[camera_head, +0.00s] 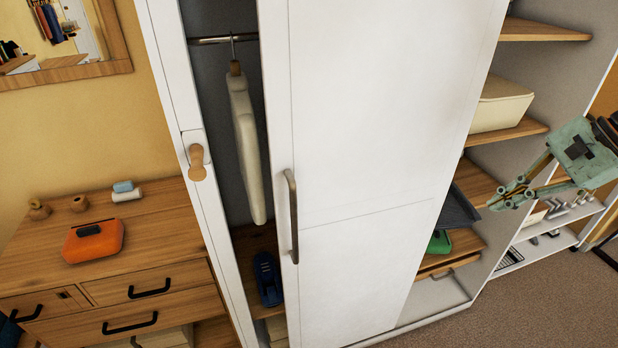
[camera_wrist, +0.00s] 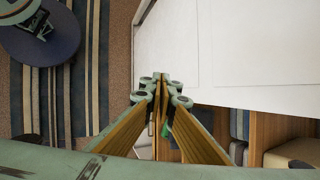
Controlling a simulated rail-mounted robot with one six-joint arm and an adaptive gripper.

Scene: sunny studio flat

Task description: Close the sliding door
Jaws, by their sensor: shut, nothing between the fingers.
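The white sliding door (camera_head: 370,150) stands in the middle of the white wardrobe, with a dark vertical bar handle (camera_head: 291,215) near its left edge. A narrow gap left of the door shows a hanging light garment (camera_head: 243,140) inside. To the right of the door the shelves stand open. My gripper (camera_head: 508,194) is shut and empty, in front of the open shelves to the right of the door. In the wrist view my gripper (camera_wrist: 163,82) shows its fingertips together close to the edge of the white door (camera_wrist: 235,50); I cannot tell whether they touch it.
A wooden dresser (camera_head: 165,225) with an orange case (camera_head: 93,241) stands at the left. A dark tray (camera_head: 457,208) sticks out from a shelf near the door's right edge. A storage box (camera_head: 502,105) sits on a higher shelf. Carpet (camera_head: 530,290) is clear at lower right.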

